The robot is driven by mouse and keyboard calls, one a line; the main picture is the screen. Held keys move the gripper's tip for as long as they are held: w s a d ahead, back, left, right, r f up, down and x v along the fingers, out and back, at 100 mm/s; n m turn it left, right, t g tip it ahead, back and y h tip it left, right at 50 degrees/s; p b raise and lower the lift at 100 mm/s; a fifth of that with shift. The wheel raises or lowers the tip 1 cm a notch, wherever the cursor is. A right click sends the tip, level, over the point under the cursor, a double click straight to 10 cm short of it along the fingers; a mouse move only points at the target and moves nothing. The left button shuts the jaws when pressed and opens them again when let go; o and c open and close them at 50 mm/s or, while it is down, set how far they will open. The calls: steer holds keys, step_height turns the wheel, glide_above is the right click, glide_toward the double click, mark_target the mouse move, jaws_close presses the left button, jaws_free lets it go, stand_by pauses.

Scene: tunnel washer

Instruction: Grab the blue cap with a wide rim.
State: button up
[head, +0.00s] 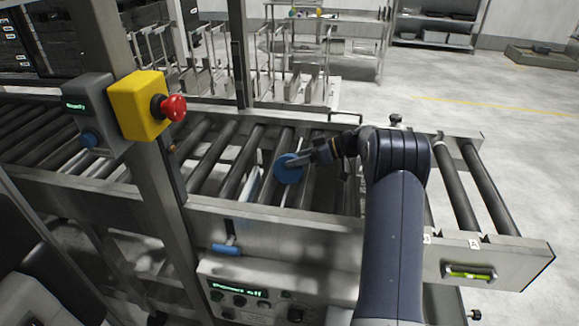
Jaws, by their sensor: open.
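A round blue disc-like thing, which looks like the blue cap (287,175), is at the roller conveyor in the middle of the head view. A thin pale strip runs down from below it between the rollers. My gripper (297,161) reaches in from the right, with its fingertips at the upper right of the cap and overlapping it in the picture. The gripper is open. I cannot tell whether the fingers touch the cap or stand around its rim. Part of the cap is hidden behind the fingers.
The conveyor's metal side rail (330,226) runs along the front. A steel post carries a yellow box with a red stop button (173,107) and a grey box with a blue button (90,139). A blue handle (227,249) hangs below the rail.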

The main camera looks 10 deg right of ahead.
mark_target(284, 161)
steer(key=p+x, duration=0.1)
steer(key=x, duration=0.3)
steer(key=shift+a+r, duration=0.1)
steer(key=c, duration=0.8)
